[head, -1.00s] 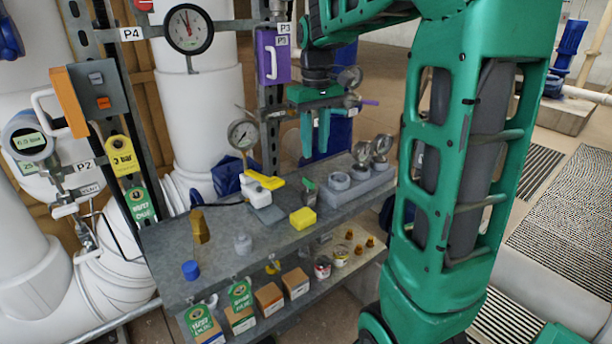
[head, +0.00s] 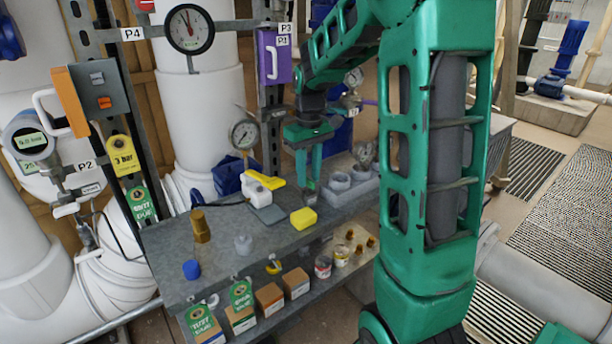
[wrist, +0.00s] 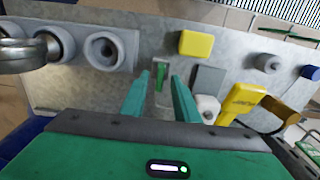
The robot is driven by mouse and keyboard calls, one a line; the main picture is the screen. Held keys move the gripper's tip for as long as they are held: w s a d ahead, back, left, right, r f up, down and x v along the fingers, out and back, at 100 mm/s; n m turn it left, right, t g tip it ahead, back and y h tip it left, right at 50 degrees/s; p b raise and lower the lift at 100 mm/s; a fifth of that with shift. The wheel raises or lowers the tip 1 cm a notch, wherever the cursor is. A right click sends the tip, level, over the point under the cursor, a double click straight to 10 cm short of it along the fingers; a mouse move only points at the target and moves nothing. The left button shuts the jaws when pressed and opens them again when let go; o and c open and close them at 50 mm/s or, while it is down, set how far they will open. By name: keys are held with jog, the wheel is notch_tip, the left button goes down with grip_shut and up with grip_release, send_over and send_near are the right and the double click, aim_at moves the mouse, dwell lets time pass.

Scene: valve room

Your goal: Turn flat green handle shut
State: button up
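A small flat green handle (wrist: 160,72) on a grey base stands on the bench, seen between my fingertips in the wrist view. In the head view the handle (head: 308,184) is just below my fingers and partly covered by them. My gripper (head: 309,172) points down over the bench. Its two green fingers are apart in the wrist view (wrist: 159,82), one on each side of the handle. I cannot tell whether either finger touches it.
A purple box (head: 273,55) hangs behind.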

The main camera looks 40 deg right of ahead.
jog(key=shift+f, duration=0.2)
grip_shut()
